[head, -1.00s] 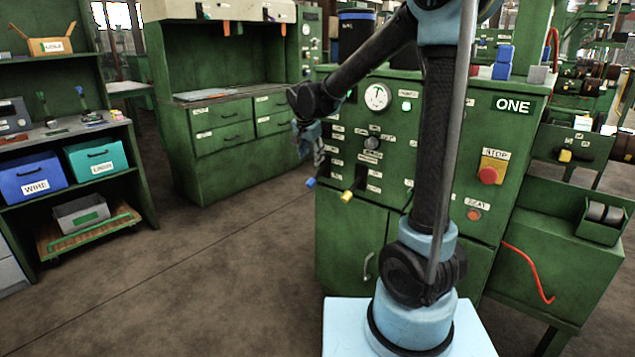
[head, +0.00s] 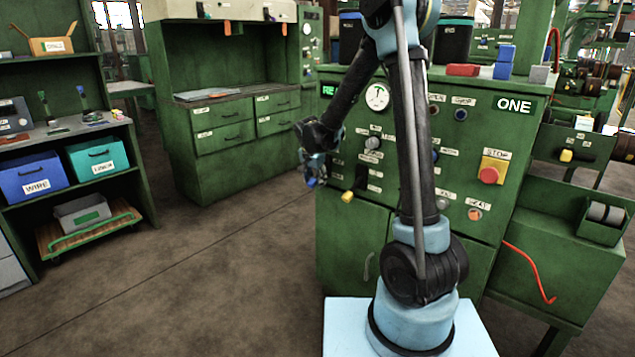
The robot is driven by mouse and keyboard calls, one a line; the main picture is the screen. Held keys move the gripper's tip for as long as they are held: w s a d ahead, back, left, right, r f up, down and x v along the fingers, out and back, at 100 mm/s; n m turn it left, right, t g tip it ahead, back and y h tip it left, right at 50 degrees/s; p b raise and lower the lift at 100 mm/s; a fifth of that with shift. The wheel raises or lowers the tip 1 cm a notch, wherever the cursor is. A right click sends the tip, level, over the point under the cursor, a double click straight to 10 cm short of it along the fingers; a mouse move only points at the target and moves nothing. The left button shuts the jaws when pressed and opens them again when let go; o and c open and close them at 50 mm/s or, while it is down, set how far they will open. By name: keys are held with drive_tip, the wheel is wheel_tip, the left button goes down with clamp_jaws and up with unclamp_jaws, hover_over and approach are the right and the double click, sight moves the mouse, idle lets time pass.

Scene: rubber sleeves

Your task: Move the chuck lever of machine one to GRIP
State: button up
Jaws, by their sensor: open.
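Machine one is the green cabinet with the ONE plate (head: 514,105). Two levers stick out at the left of its front: one with a yellow knob (head: 347,196) and one with a blue knob (head: 311,182). Their labels are too small to read, so I cannot tell which is the chuck lever or where GRIP is marked. My gripper (head: 312,174) is open at the left edge of the machine, pointing down, with its fingers over the blue knob. It partly hides that lever; I cannot tell if they touch. The yellow knob is apart, to the right and lower.
My arm hides the middle of the panel. A gauge (head: 377,97), a red stop button (head: 488,175) and an orange button (head: 474,214) are on the front. Blocks (head: 463,70) and dark canisters stand on top. The floor (head: 220,270) to the left is clear.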

drive_tip(key=shift+w+f, duration=0.2)
drive_tip(key=shift+f, duration=0.3)
drive_tip(key=shift+c, duration=0.6)
